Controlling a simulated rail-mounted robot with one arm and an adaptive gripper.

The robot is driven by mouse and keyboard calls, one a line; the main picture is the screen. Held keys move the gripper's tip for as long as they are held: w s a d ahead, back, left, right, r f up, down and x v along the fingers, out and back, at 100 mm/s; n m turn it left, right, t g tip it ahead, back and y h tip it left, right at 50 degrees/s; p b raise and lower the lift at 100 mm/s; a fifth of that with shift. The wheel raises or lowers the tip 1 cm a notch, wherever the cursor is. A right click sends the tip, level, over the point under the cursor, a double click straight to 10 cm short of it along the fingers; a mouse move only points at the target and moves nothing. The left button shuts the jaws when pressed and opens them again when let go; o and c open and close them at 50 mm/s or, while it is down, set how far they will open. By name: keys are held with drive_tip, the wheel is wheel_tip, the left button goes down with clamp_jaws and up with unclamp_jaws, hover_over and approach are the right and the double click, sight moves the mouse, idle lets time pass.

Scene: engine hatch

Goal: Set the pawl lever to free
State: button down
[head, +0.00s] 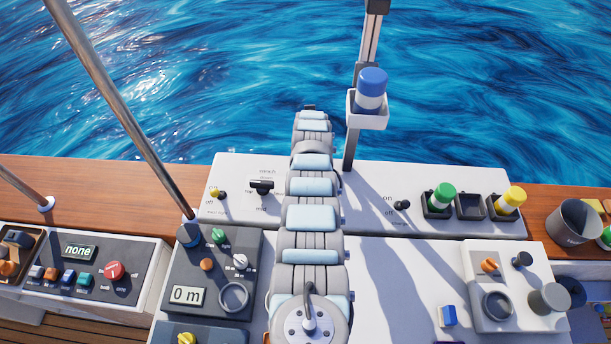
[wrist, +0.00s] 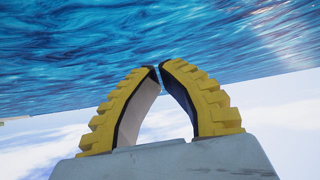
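No label reading "pawl" can be made out, so I cannot tell which control is the pawl lever. A dark panel (head: 255,262) with a "0 m" display left of my arm carries a green knob (head: 218,236), an orange knob (head: 207,265), a white-topped lever (head: 240,262) and a grey ring (head: 233,297). In the wrist view my gripper (wrist: 158,68) has its yellow ridged fingers bent together, tips meeting or nearly so, nothing between them. Only sea and pale sky lie behind it. In the head view my gripper cannot be made out, and my arm hides the middle of the console.
On the white console stand a black T-handle (head: 262,187), a yellow-knobbed switch (head: 218,195) and an on/off switch (head: 401,205). Green (head: 441,197) and yellow (head: 510,200) capped items sit in holders at right. A steel pole (head: 125,110) rises left of my arm.

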drive_tip(key=s+a+r+g+b, duration=0.1)
drive_tip(key=s+r+g+b, duration=0.2)
drive_tip(key=s, duration=1.1)
drive_tip(key=g+b, duration=0.3)
drive_tip(key=g, duration=0.3)
drive_tip(key=shift+s+n+b, duration=0.15)
drive_tip(key=shift+n+b, duration=0.15)
drive_tip(key=shift+b, duration=0.05)
drive_tip(key=shift+w+a+f+b, duration=0.1)
drive_tip(key=shift+w+f+b, duration=0.1)
drive_tip(key=shift+f, duration=1)
drive_tip(key=shift+w+a+f+b, duration=0.1)
drive_tip(key=shift+f+b, duration=0.15)
drive_tip(key=shift+f, duration=1)
drive_tip(key=shift+w+f+b, duration=0.1)
drive_tip(key=shift+f+b, duration=0.1)
drive_tip(key=shift+f, duration=1)
wheel_tip(320, 180, down, 3)
drive_tip(key=b, duration=0.4)
drive_tip(key=shift+w+a, duration=0.1)
drive_tip(key=shift+w, duration=0.05)
drive_tip(key=shift+r+p, duration=0.35)
drive_tip(key=shift+r, duration=0.05)
drive_tip(key=p, duration=0.3)
drive_tip(key=shift+r, duration=0.2)
